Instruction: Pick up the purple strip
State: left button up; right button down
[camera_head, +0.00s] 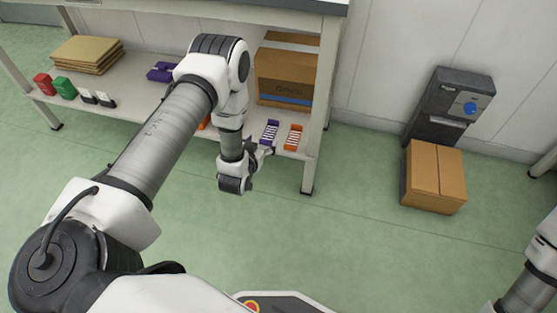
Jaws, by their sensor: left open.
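A purple strip (269,132) with white bands lies on the lower shelf (135,92) of the table, near its front right corner. An orange strip (293,137) of the same kind lies just to its right. My left gripper (265,150) is open at the shelf's front edge, just in front of the purple strip's near end. It looks small and partly hidden by my wrist, and I cannot tell whether it touches the strip. My right arm shows only at the right edge, and its gripper is out of view.
A cardboard box (284,78) stands behind the strips. A purple item (161,73), a stack of brown envelopes (87,54), a red item (43,84) and a green item (64,87) are farther left. A table leg (311,155) stands right of the strips. Another carton (434,177) sits on the floor.

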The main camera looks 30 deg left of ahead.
pick_arm(q)
jog(key=b, duration=0.2)
send_near(265, 142)
jog(key=w+f, duration=0.1)
jog(key=w, duration=0.1)
jog(key=b+x, duration=0.1)
jog(key=x, duration=0.1)
jog(key=b+x, duration=0.3)
jog(key=x, duration=0.1)
jog(key=shift+a+f, duration=0.15)
jog(key=shift+a, duration=0.15)
jog(key=shift+w+a+b, duration=0.1)
jog(key=shift+w+b, duration=0.2)
jog(key=shift+w, duration=0.1)
pick_arm(e)
notch_tip(265, 142, down, 9)
jog(key=shift+w+f, duration=0.2)
pick_arm(q)
jog(key=c, duration=0.8)
